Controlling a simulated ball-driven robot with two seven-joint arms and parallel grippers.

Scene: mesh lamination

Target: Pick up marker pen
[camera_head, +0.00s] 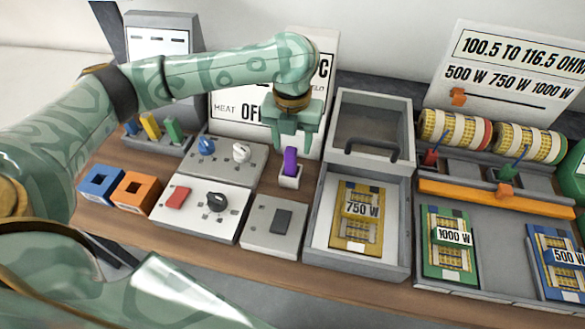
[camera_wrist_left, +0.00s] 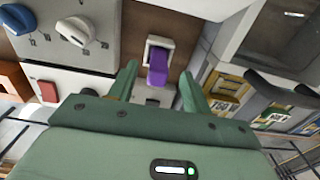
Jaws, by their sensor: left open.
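The marker pen is likely the purple piece (camera_head: 290,161) standing in a small white holder (camera_head: 289,181) on the wooden table. In the left wrist view the purple piece (camera_wrist_left: 158,68) lies ahead of and between the open fingers. My left gripper (camera_head: 296,150) is green, points down and is open just above and around the purple piece's top in the head view; contact cannot be told. The fingers also show in the left wrist view (camera_wrist_left: 160,82). My right gripper is not in view.
A grey lidded box with a 750 W mesh card (camera_head: 357,215) stands right of the holder. Control panels with knobs (camera_head: 205,206) are to the left, with blue (camera_head: 101,184) and orange (camera_head: 135,190) square blocks beyond. A sign (camera_head: 235,115) stands behind.

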